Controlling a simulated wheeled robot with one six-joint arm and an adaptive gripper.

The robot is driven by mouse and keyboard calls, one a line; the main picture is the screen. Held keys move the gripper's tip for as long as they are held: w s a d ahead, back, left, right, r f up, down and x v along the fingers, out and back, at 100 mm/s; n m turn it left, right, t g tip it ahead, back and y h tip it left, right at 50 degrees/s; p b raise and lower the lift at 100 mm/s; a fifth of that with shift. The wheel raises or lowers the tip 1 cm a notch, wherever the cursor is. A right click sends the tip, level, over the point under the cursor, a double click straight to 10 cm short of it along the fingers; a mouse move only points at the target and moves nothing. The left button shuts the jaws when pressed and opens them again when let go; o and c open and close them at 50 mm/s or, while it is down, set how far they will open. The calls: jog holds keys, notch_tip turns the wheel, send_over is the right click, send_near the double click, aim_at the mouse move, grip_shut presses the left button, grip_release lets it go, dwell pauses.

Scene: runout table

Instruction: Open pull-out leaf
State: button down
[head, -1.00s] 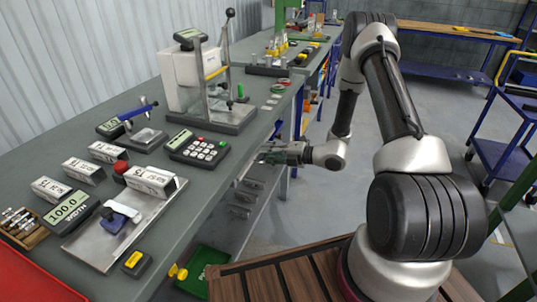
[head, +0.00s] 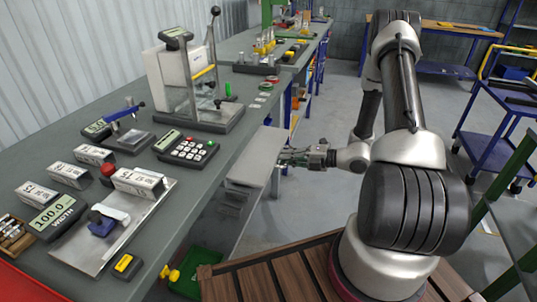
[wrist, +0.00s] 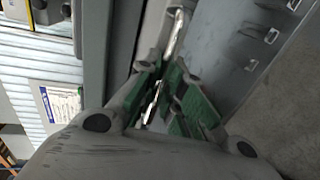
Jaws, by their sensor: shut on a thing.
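The pull-out leaf (head: 257,157) is a flat grey panel that sticks out from the bench's front edge, beside the keypad unit. My gripper (head: 287,157) is at the leaf's outer edge, reaching in from the right. In the wrist view, my gripper's green-padded fingers (wrist: 172,92) are closed around a shiny metal bar (wrist: 178,36), which looks like the leaf's handle. The fingers hide part of the bar. The grey surface on the right in the wrist view may be the leaf, but I cannot tell.
The bench (head: 215,190) carries a keypad unit (head: 185,149), a press-like stand (head: 195,85), white boxes and a scale display (head: 62,218). A green bin (head: 195,270) is low below the bench front. Open floor (head: 310,205) lies right of the leaf.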

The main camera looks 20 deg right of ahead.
jog(key=f+v, duration=0.2)
jog(key=v, duration=0.9)
jog(key=shift+s+d+f, duration=0.2)
jog(key=shift+s+d, duration=0.2)
jog(key=shift+d, duration=0.1)
jog(key=c, duration=1.5)
grip_release()
jog(key=shift+c, duration=0.2)
jog(key=v, duration=1.2)
